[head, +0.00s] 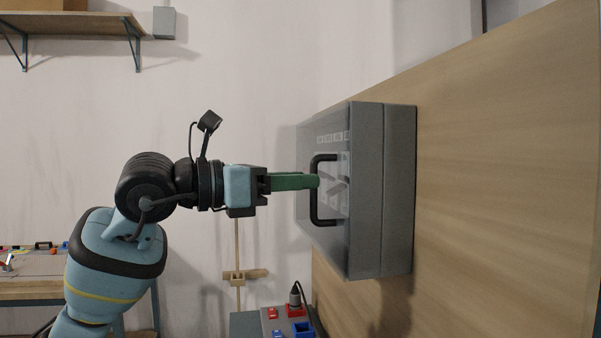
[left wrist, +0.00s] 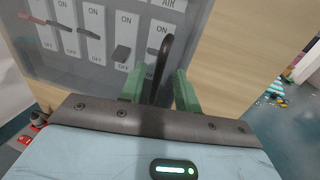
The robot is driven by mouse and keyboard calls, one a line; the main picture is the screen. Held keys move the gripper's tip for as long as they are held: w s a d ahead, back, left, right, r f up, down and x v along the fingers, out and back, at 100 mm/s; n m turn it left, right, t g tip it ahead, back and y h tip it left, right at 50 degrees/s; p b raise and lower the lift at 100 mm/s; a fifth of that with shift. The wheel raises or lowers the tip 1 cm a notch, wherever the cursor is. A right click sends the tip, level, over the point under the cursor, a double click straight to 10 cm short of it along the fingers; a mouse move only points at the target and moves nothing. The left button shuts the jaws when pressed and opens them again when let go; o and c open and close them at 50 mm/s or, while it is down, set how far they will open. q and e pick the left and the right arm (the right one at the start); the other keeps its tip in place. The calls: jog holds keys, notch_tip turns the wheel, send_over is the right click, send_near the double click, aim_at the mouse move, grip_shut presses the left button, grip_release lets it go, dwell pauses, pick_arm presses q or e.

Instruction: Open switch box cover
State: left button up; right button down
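The grey switch box (head: 399,190) is fixed to the wooden panel. Its see-through cover (head: 365,240) appears closed and has a black handle (head: 315,200) on its front. Behind the cover, the left wrist view shows several switches (left wrist: 121,53) with ON and OFF labels. My left gripper (head: 316,181) reaches in from the left, with its green fingertips at the handle. In the left wrist view the handle (left wrist: 163,62) lies between the two fingers, with a gap visible beside it, so the gripper looks open around it. My right gripper is not in view.
The wooden panel (head: 500,170) fills the right side. Below the box stands a grey unit with red and blue parts (head: 285,322). A table (head: 30,285) stands at the lower left and a shelf (head: 70,23) hangs at the upper left.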

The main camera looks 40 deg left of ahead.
pick_arm(q)
jog(key=shift+x, duration=0.85)
grip_shut()
